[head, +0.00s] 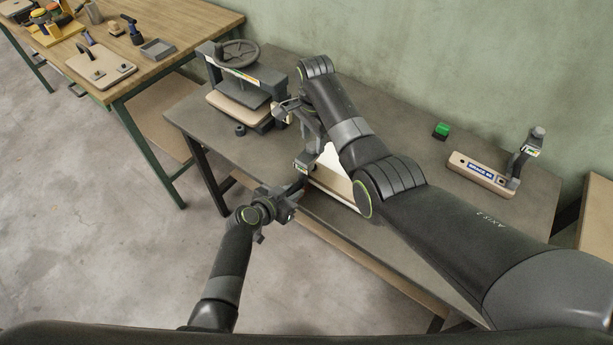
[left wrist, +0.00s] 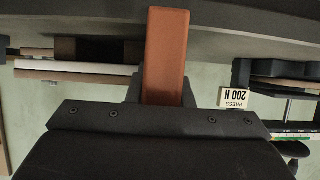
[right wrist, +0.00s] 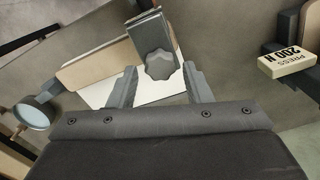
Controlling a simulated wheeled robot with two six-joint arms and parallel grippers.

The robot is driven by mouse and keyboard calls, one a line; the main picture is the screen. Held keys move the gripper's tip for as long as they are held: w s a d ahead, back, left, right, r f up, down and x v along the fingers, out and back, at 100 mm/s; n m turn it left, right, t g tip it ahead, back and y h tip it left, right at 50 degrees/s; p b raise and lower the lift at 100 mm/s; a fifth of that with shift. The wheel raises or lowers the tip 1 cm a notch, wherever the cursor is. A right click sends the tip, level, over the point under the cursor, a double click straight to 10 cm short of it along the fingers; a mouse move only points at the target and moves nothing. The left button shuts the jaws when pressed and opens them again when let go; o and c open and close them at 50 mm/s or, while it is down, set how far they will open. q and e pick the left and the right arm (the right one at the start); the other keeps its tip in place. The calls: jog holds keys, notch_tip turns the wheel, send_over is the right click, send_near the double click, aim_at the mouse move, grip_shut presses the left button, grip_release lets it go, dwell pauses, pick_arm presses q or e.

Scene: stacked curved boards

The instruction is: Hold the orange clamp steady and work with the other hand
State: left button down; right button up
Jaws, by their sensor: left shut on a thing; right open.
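The orange clamp shows in the left wrist view as an orange bar (left wrist: 165,52) running up between the fingers. My left gripper (head: 293,195) is shut on it at the front edge of the grey bench. In the right wrist view a dark clamp part with a grey lobed knob (right wrist: 160,64) stands over a white-topped board stack (right wrist: 110,85). My right gripper (right wrist: 160,88) is open, its fingers on either side below the knob, with a gap visible. The stack also shows in the head view (head: 331,184), partly hidden by my right arm.
A press with a handwheel (head: 238,52) stands at the bench's back left; its tag (right wrist: 288,62) reads PRESS 200 N. A green block (head: 441,130) and a labelled base (head: 480,172) lie right. A wooden table (head: 170,40) stands left. The bench (head: 405,125) is bare in between.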

jog(key=shift+f, duration=1)
jog(key=c, duration=0.6)
jog(key=shift+m, duration=0.9)
jog(key=shift+c, duration=0.4)
jog(key=shift+m, duration=1)
jog(key=shift+m, duration=0.9)
